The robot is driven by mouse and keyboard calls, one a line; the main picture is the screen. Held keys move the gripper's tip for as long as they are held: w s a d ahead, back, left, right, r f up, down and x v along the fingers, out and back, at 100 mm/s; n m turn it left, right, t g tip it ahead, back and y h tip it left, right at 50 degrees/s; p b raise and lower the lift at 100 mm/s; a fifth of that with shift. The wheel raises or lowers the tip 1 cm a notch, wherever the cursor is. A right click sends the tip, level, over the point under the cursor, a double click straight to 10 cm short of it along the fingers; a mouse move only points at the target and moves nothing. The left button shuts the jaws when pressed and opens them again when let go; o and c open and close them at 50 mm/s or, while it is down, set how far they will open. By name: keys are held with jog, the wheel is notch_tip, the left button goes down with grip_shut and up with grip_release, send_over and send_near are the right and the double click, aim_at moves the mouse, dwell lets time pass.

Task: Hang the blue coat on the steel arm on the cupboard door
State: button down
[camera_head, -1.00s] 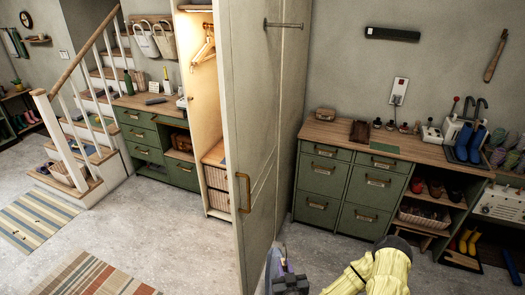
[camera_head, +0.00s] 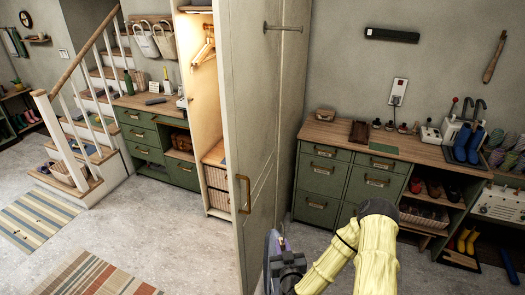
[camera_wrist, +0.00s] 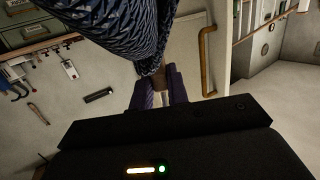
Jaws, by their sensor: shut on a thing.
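The steel arm (camera_head: 284,27) sticks out near the top of the tall pale cupboard door (camera_head: 255,130) and is empty. My gripper (camera_head: 281,243) is low in front of the door, well below the steel arm. In the wrist view its purple fingers (camera_wrist: 160,86) are shut on the blue coat (camera_wrist: 125,35), whose dark patterned cloth spreads from the fingertips to the top edge. A small brown piece shows between the fingers; I cannot tell what it is. In the head view, only a sliver of the coat (camera_head: 269,266) shows beside my gripper; the rest is hidden.
The cupboard stands open, with hangers (camera_head: 204,47) inside. The door has a brass handle (camera_head: 243,193). To the right is a green drawer unit (camera_head: 335,185) with a wooden top, boots and shoes. The wall between the door and the black wall bar (camera_head: 392,35) is bare.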

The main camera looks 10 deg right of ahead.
dwell(0.3)
jog(key=s+f+b, duration=0.2)
jog(key=s+f, duration=0.2)
jog(key=f, duration=0.4)
jog(key=shift+s+b, duration=0.15)
jog(key=shift+b, duration=0.2)
